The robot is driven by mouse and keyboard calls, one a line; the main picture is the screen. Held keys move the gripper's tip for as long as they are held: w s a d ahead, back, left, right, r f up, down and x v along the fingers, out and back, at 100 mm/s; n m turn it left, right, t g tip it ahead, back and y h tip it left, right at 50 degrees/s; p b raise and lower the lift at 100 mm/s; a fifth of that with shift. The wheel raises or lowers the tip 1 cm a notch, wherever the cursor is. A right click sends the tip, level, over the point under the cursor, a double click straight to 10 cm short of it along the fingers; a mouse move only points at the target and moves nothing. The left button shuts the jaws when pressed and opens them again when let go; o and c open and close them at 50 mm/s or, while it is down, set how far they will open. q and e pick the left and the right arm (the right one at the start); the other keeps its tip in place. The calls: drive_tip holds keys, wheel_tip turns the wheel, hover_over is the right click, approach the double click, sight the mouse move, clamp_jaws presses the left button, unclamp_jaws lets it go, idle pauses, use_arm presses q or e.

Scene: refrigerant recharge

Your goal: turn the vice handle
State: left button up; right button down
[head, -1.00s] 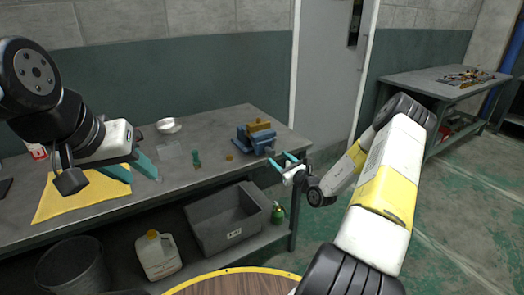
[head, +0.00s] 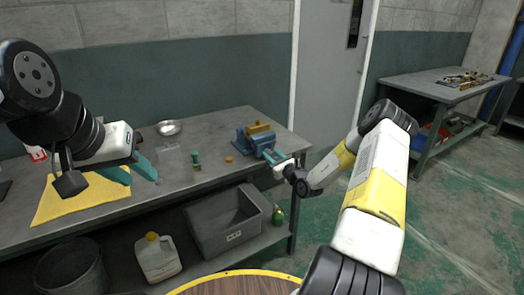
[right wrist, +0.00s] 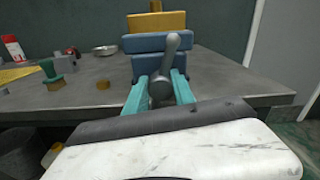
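The blue vice (head: 256,139) stands near the right end of the workbench, with a yellow block (head: 259,127) in its jaws. In the right wrist view, the vice handle (right wrist: 172,50) is a grey bar rising from a round hub, tilted slightly right. My right gripper (head: 272,157) is at the vice's front. In the right wrist view, its teal fingers (right wrist: 161,82) are apart on either side of the hub and lower handle; firm contact is not clear. My left gripper (head: 144,174) is open and empty above the yellow cloth's right side.
The workbench (head: 212,180) also holds a metal bowl (head: 168,127), a green-handled stamp-like tool (head: 195,160), a small orange disc (head: 229,159) and a yellow cloth (head: 75,203). A grey crate (head: 226,223) and a white jug (head: 157,258) stand on the shelf below.

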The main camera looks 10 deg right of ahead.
drive_tip(key=shift+m, duration=0.3)
drive_tip(key=m, duration=0.3)
drive_tip(key=shift+m, duration=0.4)
drive_tip(key=m, duration=0.4)
drive_tip(key=shift+d+f+m, duration=0.1)
drive_tip(key=shift+m, duration=0.2)
drive_tip(key=m, duration=0.8)
drive_tip(key=shift+d+f, duration=0.1)
drive_tip(key=shift+m, duration=0.4)
drive_tip(key=c, duration=1.1)
unclamp_jaws()
drive_tip(key=shift+o, duration=0.2)
